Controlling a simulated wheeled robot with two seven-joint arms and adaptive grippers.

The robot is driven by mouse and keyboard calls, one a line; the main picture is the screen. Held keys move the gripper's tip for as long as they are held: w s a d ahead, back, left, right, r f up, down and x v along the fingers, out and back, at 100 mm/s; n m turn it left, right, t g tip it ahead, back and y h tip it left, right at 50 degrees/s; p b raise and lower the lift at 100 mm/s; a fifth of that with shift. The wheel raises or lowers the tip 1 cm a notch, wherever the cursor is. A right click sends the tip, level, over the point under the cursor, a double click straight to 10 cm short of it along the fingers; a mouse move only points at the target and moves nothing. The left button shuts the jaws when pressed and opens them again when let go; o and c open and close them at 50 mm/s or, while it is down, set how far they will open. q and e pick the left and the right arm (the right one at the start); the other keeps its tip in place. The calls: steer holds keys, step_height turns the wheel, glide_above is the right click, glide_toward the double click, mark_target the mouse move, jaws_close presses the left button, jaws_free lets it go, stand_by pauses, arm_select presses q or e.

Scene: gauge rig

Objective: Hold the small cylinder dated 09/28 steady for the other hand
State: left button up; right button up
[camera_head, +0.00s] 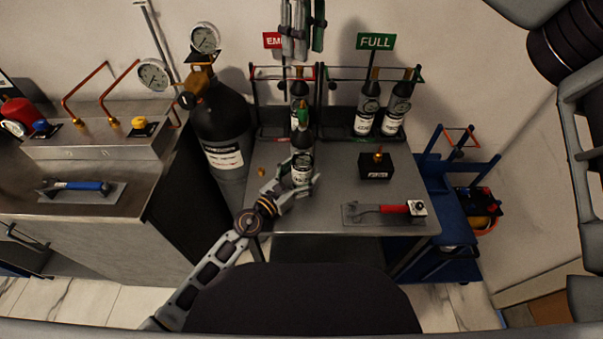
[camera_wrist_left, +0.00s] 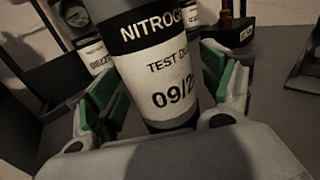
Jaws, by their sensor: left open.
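The small dark cylinder (camera_head: 302,172) stands upright on the grey table in the head view. In the left wrist view the cylinder (camera_wrist_left: 165,70) fills the middle; its white label reads nitrogen, test due and 09/2, with the last digit cut off from sight. My left gripper (camera_head: 301,186) is open around its lower part. In the left wrist view the green pads of my left gripper (camera_wrist_left: 160,98) stand on either side of the cylinder; whether either touches it is unclear. My right gripper (camera_head: 302,45) hangs at the top of the head view; its jaw opening is unclear.
Behind stand a red-signed rack with a cylinder (camera_head: 299,90) and a green FULL sign (camera_head: 375,41) over two cylinders (camera_head: 366,115). A black block (camera_head: 376,166) and a red-handled tool (camera_head: 394,208) lie right. A large gas cylinder (camera_head: 222,125) stands left.

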arm_select(q)
steer(key=c, duration=1.8)
steer(key=o, duration=0.9)
steer(key=c, duration=0.4)
